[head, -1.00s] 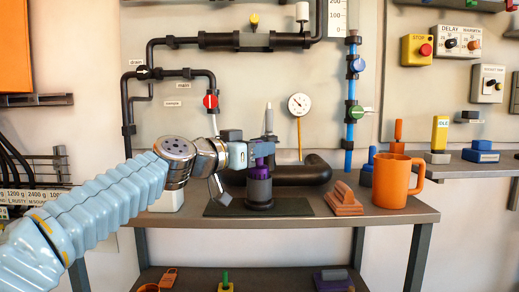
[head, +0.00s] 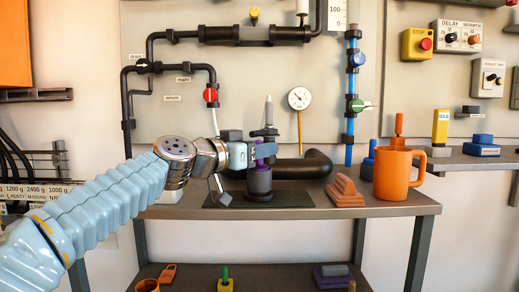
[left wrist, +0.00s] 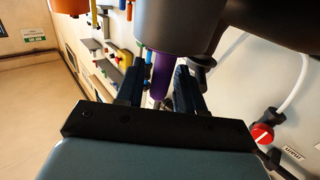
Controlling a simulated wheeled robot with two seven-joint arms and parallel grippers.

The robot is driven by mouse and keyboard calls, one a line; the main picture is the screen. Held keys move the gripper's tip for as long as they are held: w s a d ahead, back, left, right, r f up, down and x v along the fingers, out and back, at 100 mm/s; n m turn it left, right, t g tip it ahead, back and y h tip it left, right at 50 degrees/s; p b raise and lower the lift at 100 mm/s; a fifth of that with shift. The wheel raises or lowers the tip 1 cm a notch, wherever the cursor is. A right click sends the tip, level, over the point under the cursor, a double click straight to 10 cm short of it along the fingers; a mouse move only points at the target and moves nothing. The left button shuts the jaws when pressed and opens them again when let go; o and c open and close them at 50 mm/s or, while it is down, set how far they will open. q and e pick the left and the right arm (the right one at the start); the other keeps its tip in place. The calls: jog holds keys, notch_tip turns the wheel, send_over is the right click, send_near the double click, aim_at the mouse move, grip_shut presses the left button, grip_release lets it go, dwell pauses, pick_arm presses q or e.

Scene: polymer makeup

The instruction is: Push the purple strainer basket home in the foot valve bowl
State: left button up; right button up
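The purple strainer basket (head: 265,151) stands upright with its stem rising from the dark grey foot valve bowl (head: 259,183). Only its upper part shows in the head view; the rest is hidden inside the bowl. My left gripper (head: 262,155) reaches in from the left at the stem. In the left wrist view the purple stem (left wrist: 161,78) lies between the two dark fingers of my left gripper (left wrist: 160,88), which look closed on it. The bowl also shows there as a large grey cylinder (left wrist: 178,25). My right gripper is not in view.
The bowl stands on a dark mat (head: 300,199) on the bench. A brown-orange block (head: 344,191) and an orange mug (head: 398,175) stand to the right. A black pipe (head: 310,166) and a gauge (head: 299,97) are behind. The bench's front edge is clear.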

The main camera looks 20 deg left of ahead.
pick_arm(q)
jog(key=shift+o, duration=1.1)
jog(key=shift+s+a, duration=0.1)
jog(key=shift+s, duration=0.05)
jog(key=b+v, duration=0.3)
jog(key=v, duration=1)
jog(key=shift+s, duration=0.2)
jog(key=shift+a, duration=0.1)
